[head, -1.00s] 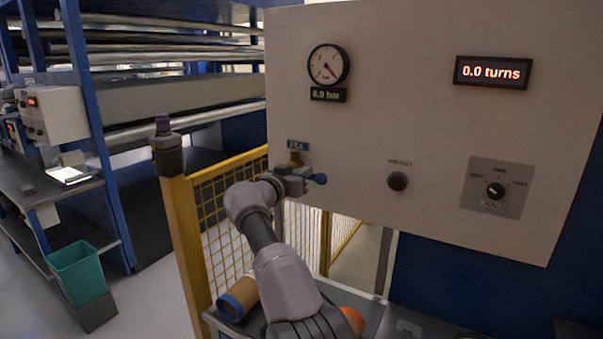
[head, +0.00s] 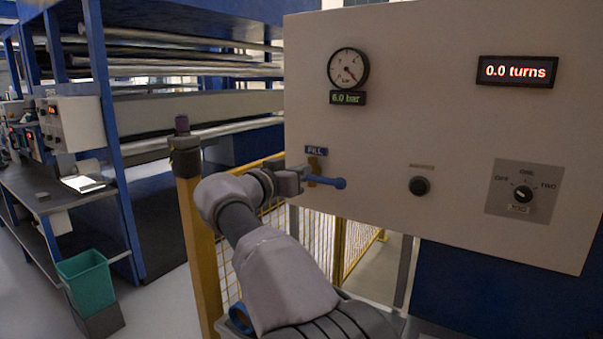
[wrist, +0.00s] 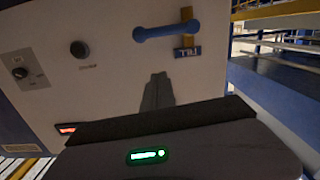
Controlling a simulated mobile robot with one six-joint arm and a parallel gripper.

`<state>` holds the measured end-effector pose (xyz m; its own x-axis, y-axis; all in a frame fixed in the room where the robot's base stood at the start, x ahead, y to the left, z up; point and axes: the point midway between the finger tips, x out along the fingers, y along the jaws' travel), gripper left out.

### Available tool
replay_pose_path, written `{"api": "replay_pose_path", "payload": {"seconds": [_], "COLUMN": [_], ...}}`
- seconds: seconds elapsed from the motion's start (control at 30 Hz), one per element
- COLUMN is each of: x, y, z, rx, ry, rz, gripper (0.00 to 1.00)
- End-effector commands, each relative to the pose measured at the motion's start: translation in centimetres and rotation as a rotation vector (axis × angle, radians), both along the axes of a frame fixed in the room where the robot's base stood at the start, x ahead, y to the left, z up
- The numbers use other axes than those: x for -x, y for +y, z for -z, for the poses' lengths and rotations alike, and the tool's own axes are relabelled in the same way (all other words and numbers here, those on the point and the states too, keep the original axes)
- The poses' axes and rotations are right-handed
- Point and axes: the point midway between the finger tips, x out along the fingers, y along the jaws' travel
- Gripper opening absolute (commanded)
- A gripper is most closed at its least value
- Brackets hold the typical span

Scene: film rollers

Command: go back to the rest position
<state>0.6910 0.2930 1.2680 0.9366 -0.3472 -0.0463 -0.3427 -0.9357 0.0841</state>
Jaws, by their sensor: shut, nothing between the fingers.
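My gripper (head: 303,178) is in front of the panel's lower left, by the FILL valve in the head view. Its fingers (wrist: 158,88) are shut with nothing between them in the wrist view. The blue valve handle (head: 328,182) points right in the head view; it also shows in the wrist view (wrist: 165,31), apart from the fingertips. In the head view the gripper overlaps the handle's left end. The blue FILL label (head: 315,151) is above the handle. The pale panel (head: 420,120) carries a gauge (head: 348,68) marked 6.0 bar and a display (head: 516,71) reading 0.0 turns.
A dark push button (head: 419,186) and a rotary switch (head: 522,193) are on the panel. A yellow mesh fence (head: 312,245) and its post (head: 200,255) stand beside my arm.

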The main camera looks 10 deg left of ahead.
Motion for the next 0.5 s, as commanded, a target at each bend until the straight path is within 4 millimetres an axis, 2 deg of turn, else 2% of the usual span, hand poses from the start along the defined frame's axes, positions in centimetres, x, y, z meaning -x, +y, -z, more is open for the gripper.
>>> {"api": "replay_pose_path", "payload": {"seconds": [0.1, 0.17, 0.27, 0.3, 0.37, 0.4, 0.47, 0.5], "x": [0.0, 0.1, 1.8, 3.5, 7.2, 10.2, 15.2, 18.9], "y": [-0.2, -1.6, -8.3, -11.9, -17.2, -20.0, -23.6, -25.3], "z": [0.0, 0.0, 0.6, 1.4, 3.1, 4.4, 6.5, 8.1], "rx": [0.000, -0.004, -0.024, -0.042, -0.082, -0.117, -0.182, -0.232], "ry": [0.004, 0.036, 0.198, 0.296, 0.445, 0.536, 0.656, 0.727], "rz": [0.001, 0.013, 0.054, 0.070, 0.082, 0.080, 0.067, 0.050], "gripper": [0.00, 0.00, 0.00, 0.00, 0.00, 0.00, 0.00, 0.00]}}
